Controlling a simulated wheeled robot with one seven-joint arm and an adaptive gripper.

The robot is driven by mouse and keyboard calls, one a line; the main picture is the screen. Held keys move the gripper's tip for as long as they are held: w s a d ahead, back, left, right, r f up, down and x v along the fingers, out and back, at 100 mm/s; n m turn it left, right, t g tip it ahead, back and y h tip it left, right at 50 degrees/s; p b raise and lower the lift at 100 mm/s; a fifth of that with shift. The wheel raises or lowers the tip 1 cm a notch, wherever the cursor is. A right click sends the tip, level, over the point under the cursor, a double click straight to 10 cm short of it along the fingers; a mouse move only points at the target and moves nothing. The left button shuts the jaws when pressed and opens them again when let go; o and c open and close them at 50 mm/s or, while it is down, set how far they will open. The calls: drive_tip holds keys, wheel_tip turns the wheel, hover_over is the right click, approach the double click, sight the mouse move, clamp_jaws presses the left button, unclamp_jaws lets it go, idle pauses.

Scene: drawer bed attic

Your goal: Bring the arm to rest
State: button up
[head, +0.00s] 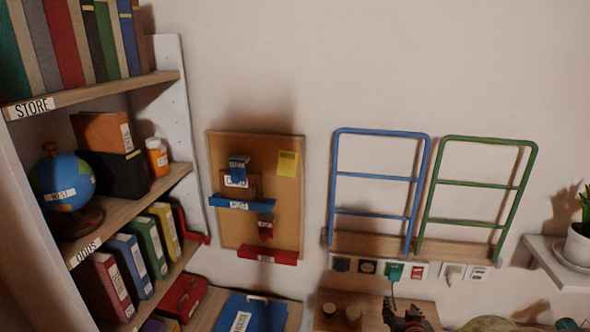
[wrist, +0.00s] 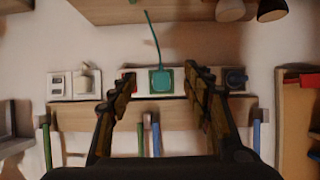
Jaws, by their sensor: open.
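My gripper (head: 403,317) shows at the bottom edge of the head view, below the wall socket strip (head: 408,271). Most of my arm is out of view. In the wrist view the two dark fingers of my gripper (wrist: 160,76) are spread apart, with nothing held between them. A teal plug (wrist: 161,81) with a cord sits in the strip and shows through the gap between the fingers, apart from them. The teal plug (head: 394,272) is also seen in the head view.
A bookshelf (head: 130,95) stands at left, with a corkboard (head: 225,170) beside it. A blue rack (head: 380,178) and a green rack (head: 478,190) rise above the strip. A potted plant (head: 580,245) stands on a small shelf at right. The wall above is bare.

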drive_tip(key=s+a+f+g, duration=0.2)
drive_tip(key=s+f+g, duration=0.1)
drive_tip(key=s+f, duration=0.3)
drive_tip(key=s+a+r+g+y, duration=0.2)
drive_tip(key=s+a+r+g, duration=0.2)
drive_tip(key=s, duration=0.4)
drive_tip(key=s+a+r+n, duration=0.1)
drive_tip(key=s+a+r, duration=0.2)
drive_tip(key=r, duration=0.3)
drive_tip(key=s+a+r+n+y, duration=0.1)
drive_tip(key=s+a+r, duration=0.3)
drive_tip(key=r, duration=0.3)
drive_tip(key=s+a+r+n, duration=0.1)
drive_tip(key=s+a+r, duration=0.2)
drive_tip(key=s+r, duration=0.3)
drive_tip(key=shift+a+r+t, duration=0.2)
drive_tip(key=shift+r+t, duration=0.2)
drive_tip(key=shift+r, duration=0.05)
drive_tip(key=shift+s, duration=0.1)
drive_tip(key=shift+c, duration=0.7)
